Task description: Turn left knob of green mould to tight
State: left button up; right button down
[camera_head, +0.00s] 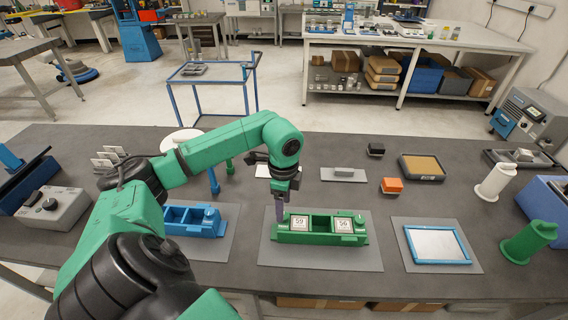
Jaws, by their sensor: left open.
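The green mould (320,238) lies on a grey mat (320,261) at the front middle of the table. Two white numbered squares sit on its top, left (299,222) and right (344,225), with a dark opening between them. My left gripper (279,212) points down at the mould's left end, its fingers at or just above it. It is open. The fingers cover the left knob, so I cannot tell its setting or whether they touch it. My right gripper is out of view.
A blue mould (194,222) lies on a mat to the left, partly behind my arm. A blue-framed tray (437,245) lies to the right.

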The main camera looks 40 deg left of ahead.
pick_arm(q)
notch_tip(320, 180, down, 3)
jog(key=shift+w+f, duration=0.1)
jog(key=shift+f, duration=0.05)
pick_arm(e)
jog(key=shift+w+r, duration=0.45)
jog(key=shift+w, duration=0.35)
pick_arm(q)
jog(key=shift+c, duration=1.2)
grip_shut()
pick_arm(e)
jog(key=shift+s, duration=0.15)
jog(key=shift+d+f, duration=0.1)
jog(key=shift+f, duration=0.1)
